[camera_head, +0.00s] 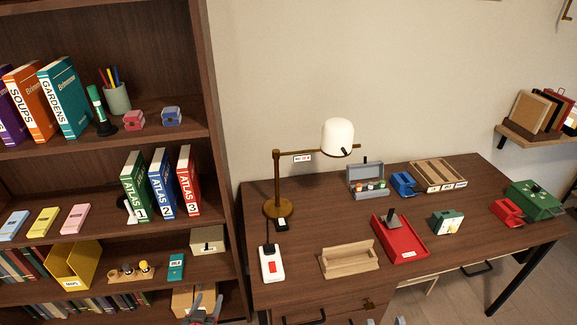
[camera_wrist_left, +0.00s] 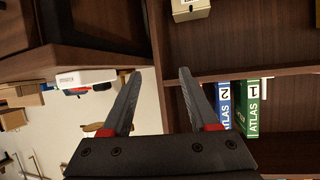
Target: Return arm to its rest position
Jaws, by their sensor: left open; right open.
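My left gripper (camera_head: 205,305) shows at the bottom of the head view, in front of the lower bookshelf and left of the desk. In the left wrist view my left gripper (camera_wrist_left: 160,72) has its two dark fingers spread wide, with red at their bases and nothing between them. My right gripper (camera_head: 385,321) shows only as small grey tips at the bottom edge of the head view, in front of the desk. The rest of it is cut off. I see nothing held in it.
The bookshelf (camera_head: 225,130) holds the atlas books (camera_head: 161,185) and a beige box (camera_head: 207,240). The desk (camera_head: 325,225) carries a lamp (camera_head: 338,134), a white-and-red switch box (camera_head: 271,263), a wooden tray (camera_head: 349,260) and a red tray (camera_head: 412,246). The desk's left edge is near my left gripper.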

